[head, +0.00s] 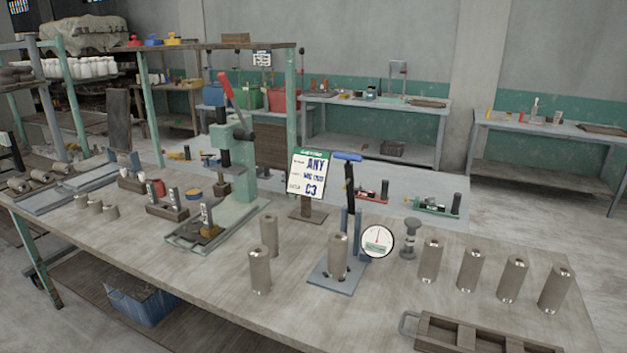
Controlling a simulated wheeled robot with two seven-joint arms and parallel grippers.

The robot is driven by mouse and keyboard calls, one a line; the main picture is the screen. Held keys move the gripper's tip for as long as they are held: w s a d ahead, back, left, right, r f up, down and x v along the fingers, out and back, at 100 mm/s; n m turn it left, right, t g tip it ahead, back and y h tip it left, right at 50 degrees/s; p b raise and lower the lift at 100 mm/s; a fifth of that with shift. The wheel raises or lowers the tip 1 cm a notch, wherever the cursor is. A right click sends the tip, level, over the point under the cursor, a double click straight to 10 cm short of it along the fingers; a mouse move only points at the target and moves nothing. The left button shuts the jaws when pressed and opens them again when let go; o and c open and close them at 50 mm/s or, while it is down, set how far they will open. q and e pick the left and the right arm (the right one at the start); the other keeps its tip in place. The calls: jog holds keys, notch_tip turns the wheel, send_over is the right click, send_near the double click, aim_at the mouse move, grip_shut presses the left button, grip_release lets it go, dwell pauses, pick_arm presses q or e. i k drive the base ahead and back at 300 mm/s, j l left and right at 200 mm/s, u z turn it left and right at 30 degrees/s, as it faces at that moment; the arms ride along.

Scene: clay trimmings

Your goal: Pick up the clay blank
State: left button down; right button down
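Several upright grey-brown cylinders that look like clay blanks stand on the long workbench (200,285). Two stand left of centre, a nearer one (259,271) and one behind it (269,236). Another cylinder (337,256) stands on the blue-grey plate of a small stand with a blue-handled lever (348,157). A row of cylinders with shiny spots near their ends stands at the right, its leftmost one (430,261) nearest the gauge. I cannot tell which one the task means. Neither of my grippers is in view.
A round dial gauge (377,242) is beside the stand. A green press (236,180) with a red lever and a sign (308,174) stand behind. A wooden compartment tray (470,335) sits at the front right edge. Bare bench lies in front of the press.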

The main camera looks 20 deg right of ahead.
aim_at(338, 241)
jog(key=i+j, duration=0.1)
jog(key=i, duration=0.4)
jog(key=i+j, duration=0.15)
jog(key=i, duration=0.3)
jog(key=i+j, duration=0.1)
jog(key=i, duration=0.4)
jog(key=z, duration=2.05)
